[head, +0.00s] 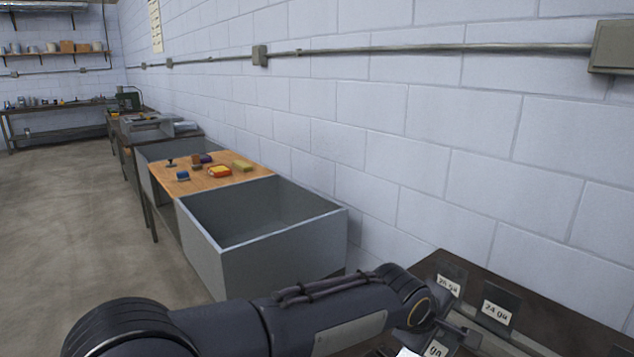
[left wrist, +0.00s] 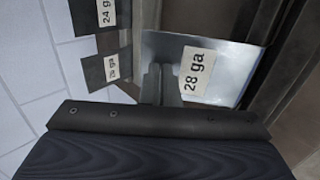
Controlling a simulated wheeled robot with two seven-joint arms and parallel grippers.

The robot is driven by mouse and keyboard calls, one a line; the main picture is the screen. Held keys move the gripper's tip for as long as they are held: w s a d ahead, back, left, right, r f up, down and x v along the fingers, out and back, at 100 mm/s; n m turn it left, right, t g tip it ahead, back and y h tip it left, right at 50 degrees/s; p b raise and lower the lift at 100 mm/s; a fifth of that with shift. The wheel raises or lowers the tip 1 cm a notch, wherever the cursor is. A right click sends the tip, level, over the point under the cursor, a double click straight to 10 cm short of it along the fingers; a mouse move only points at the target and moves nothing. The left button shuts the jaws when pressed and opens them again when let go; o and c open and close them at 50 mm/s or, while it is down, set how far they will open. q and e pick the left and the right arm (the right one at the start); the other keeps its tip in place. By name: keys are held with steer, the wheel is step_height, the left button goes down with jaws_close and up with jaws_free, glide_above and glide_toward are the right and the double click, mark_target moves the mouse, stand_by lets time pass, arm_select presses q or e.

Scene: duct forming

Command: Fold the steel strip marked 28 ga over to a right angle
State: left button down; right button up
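The bright steel strip marked 28 ga (left wrist: 222,62) shows in the left wrist view, its label facing the camera. In the head view only a bright piece (head: 408,353) and a label partly reading "ga" show at the bottom edge. My left gripper (left wrist: 163,78) has its fingers close together, seemingly shut, overlapping the left part of the strip. I see nothing held between them, and whether they touch the strip is unclear. In the head view the left gripper (head: 462,335) is over the dark bench. The strip's bend angle cannot be told. My right gripper is not in view.
Darker labelled strips, one marked 24 ga (head: 497,309) and another (head: 448,284) beside it, stand close beyond my gripper on the dark bench (head: 565,320). A block wall (head: 450,110) runs behind. Grey bins (head: 240,255) and a wooden board (head: 215,181) with small items stand farther left.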

mark_target(442, 340)
arm_select(q)
steer(key=shift+f, duration=0.15)
steer(key=shift+x, duration=0.8)
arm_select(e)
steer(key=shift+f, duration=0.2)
arm_select(q)
steer(key=shift+w+b, duration=0.1)
steer(key=shift+b, duration=0.2)
steer(key=shift+b+x, duration=0.3)
steer(key=shift+x, duration=0.7)
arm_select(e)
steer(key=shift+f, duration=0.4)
arm_select(q)
steer(key=shift+f, duration=0.25)
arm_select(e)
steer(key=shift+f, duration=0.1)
arm_select(q)
steer(key=shift+d+f+b, duration=0.25)
steer(key=shift+f+b, duration=0.4)
steer(key=shift+f, duration=0.25)
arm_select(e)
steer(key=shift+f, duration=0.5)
arm_select(q)
steer(key=shift+f, duration=0.15)
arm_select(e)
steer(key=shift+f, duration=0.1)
